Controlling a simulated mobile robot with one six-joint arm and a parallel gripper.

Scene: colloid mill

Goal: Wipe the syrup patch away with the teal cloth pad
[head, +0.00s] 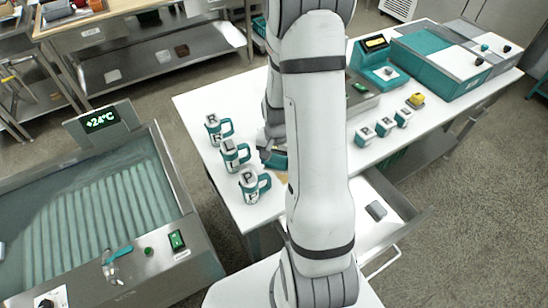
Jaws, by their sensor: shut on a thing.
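My gripper (268,152) is over the white table, left of my arm's big white link, which hides part of it. It is shut on the teal cloth pad (278,162), of which only a small part shows at or just above the table top. An amber spot that looks like the syrup patch (282,178) shows just below the pad in the picture. Its right side is hidden behind my arm, so its full size cannot be told. Whether the pad touches the table or the patch cannot be told.
Three lettered teal-and-white mugs (235,155) stand close left of my gripper. Small white lettered blocks (384,127) and a yellow item (416,100) lie right of my arm. A teal device (376,68) stands at the back. An open drawer (388,205) juts out at the front.

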